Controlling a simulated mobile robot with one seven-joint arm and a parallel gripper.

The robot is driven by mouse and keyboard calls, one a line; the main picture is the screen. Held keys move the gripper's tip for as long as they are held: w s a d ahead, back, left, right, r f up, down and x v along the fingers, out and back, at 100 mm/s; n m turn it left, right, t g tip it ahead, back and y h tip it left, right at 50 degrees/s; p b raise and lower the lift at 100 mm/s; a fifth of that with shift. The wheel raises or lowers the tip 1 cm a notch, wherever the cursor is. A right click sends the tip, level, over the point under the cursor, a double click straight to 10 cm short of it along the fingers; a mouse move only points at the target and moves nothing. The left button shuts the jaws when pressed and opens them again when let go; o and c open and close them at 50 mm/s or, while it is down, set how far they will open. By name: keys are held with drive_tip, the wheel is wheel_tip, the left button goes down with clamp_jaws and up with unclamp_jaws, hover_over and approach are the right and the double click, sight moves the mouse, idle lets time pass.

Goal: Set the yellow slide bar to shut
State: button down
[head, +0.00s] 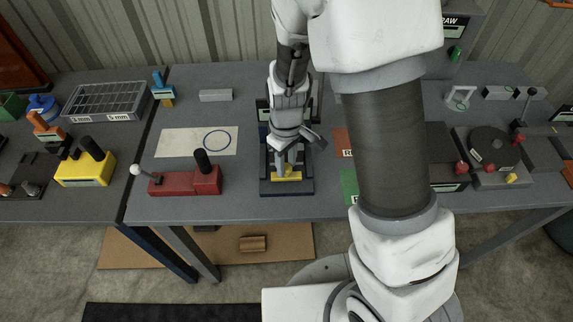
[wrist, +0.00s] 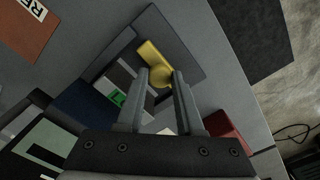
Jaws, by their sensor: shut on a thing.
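The yellow slide bar (head: 286,174) sits near the front end of a dark slide base (head: 268,190) on the middle table. My gripper (head: 287,168) is directly above it, pointing down, with its fingertips at the bar. In the wrist view the yellow bar (wrist: 151,52) crosses the base, and its rounded knob (wrist: 162,75) is between the two fingers (wrist: 160,76). My gripper is shut on the knob. A green mark (wrist: 118,98) shows on the base beside the fingers. The rear of the slide base is partly hidden by my arm in the head view.
A red block with a black knob and white-balled lever (head: 185,182) stands close to the left. A white sheet with a blue circle (head: 196,142) lies behind it. Red (head: 342,141) and green (head: 349,184) plates lie to the right, partly behind my arm.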

drive_tip(key=shift+w, duration=0.95)
drive_tip(key=c, duration=0.5)
unclamp_jaws()
drive_tip(key=shift+c, duration=0.2)
drive_tip(key=shift+s, duration=0.1)
